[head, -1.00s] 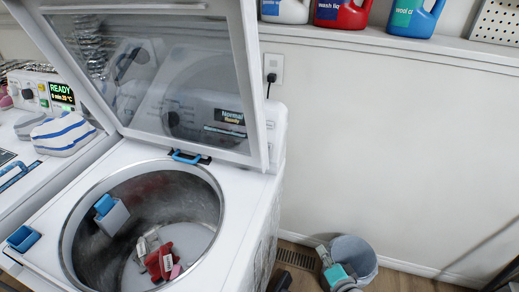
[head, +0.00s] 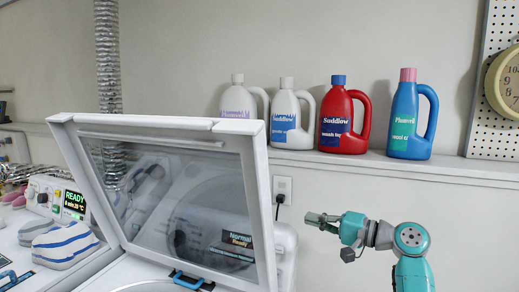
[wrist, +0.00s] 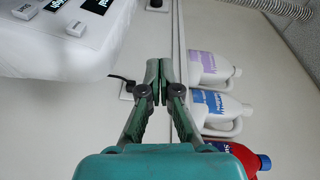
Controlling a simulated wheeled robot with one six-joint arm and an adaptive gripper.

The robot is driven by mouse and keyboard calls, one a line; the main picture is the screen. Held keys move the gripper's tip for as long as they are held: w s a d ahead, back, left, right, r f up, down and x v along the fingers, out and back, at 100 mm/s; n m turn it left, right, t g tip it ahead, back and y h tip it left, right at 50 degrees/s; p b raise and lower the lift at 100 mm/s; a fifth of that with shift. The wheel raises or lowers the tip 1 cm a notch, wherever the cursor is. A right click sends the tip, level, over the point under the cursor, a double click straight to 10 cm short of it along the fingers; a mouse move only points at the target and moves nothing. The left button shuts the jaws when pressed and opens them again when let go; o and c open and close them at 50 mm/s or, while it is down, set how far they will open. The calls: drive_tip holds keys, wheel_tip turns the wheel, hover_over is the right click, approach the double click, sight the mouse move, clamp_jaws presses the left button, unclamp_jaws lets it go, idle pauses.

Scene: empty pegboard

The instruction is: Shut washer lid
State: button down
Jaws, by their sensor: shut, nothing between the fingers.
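The washer lid (head: 105,132) stands open and tilted back in the head view, with a white frame and a clear window. The washer (head: 130,274) is below it; only part of its top and a blue latch (head: 190,281) show, and the drum opening is mostly below the picture. My gripper (head: 312,218) is to the right of the lid, apart from it, in front of the wall. In the wrist view my gripper (wrist: 160,82) has its fingertips together, with nothing between them. The washer's white console (wrist: 60,45) fills the upper left there; the lid is not clearly visible.
Several detergent jugs, including a red one (head: 338,122) and a blue one (head: 410,125), stand on the shelf (head: 450,172) behind my arm. A second machine with striped cloth (head: 62,245) is at the left. A wall outlet (head: 282,188) with a cord is behind the lid.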

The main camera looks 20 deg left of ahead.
sight(259, 122)
drive_tip(key=s+a+r+n+g, duration=0.1)
drive_tip(key=s+r+n+g, duration=0.25)
drive_tip(key=r, duration=1.05)
drive_tip(key=s+r+n+g, duration=0.3)
drive_tip(key=s+r+g, duration=0.15)
drive_tip(key=r, duration=0.95)
drive_tip(key=s+a, duration=0.1)
drive_tip(key=a, duration=0.2)
drive_tip(key=s+a, duration=0.1)
drive_tip(key=a, duration=0.2)
drive_tip(key=s+a+f, duration=0.1)
drive_tip(key=a, duration=0.3)
drive_tip(key=shift+s, duration=0.25)
drive_tip(key=shift+s+a+f, duration=0.15)
drive_tip(key=shift+s+f, duration=0.05)
drive_tip(key=shift+s, duration=0.5)
